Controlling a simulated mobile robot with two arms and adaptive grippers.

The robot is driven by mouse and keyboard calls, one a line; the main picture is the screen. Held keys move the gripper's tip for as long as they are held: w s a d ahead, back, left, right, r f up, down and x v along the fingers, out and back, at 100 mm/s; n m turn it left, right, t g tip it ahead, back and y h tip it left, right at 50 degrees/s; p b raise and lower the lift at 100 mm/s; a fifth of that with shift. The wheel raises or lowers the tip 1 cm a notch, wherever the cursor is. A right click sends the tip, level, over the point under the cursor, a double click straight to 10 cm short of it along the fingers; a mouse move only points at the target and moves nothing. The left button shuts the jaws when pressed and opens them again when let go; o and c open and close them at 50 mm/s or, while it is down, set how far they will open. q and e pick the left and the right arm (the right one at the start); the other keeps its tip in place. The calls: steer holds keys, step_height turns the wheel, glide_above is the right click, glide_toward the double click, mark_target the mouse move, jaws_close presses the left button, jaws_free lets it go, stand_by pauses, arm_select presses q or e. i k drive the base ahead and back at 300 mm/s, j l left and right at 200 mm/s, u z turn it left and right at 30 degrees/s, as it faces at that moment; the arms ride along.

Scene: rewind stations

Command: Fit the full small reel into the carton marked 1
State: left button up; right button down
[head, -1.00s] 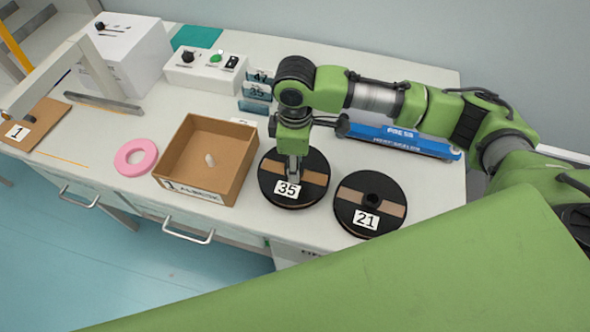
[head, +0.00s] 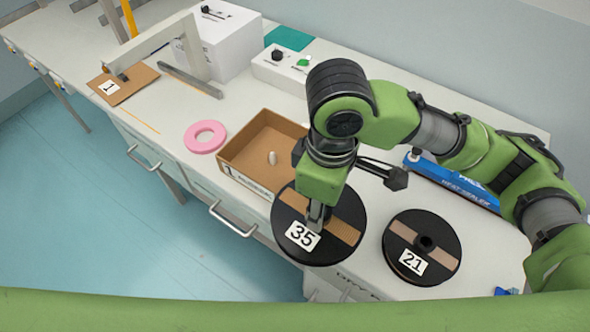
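A black reel labelled 35 (head: 345,198) with a brown band hangs from my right gripper (head: 318,215), whose fingers are shut at its hub. The reel appears raised above the table and covers the near right corner of the open brown carton (head: 240,181). The carton has a partly hidden label marked 1 on its front and a small pale peg (head: 272,158) standing inside. A similar black reel labelled 21 (head: 444,243) lies flat on the table to the right. My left gripper is not in view.
A pink ring (head: 205,132) lies left of the carton. A flat brown sheet marked 1 (head: 125,90) lies farther left by a grey frame. A control box (head: 268,70), white box (head: 238,40) and blue heat sealer (head: 455,182) stand behind.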

mark_target(273, 162)
steer(key=i+j+z, duration=0.15)
steer(key=j, duration=0.25)
steer(key=i+j+z, duration=0.15)
steer(key=j, duration=0.25)
steer(key=i+j+z, duration=0.15)
steer(key=j, duration=0.25)
steer(key=i+j+z, duration=0.15)
steer(key=j, duration=0.3)
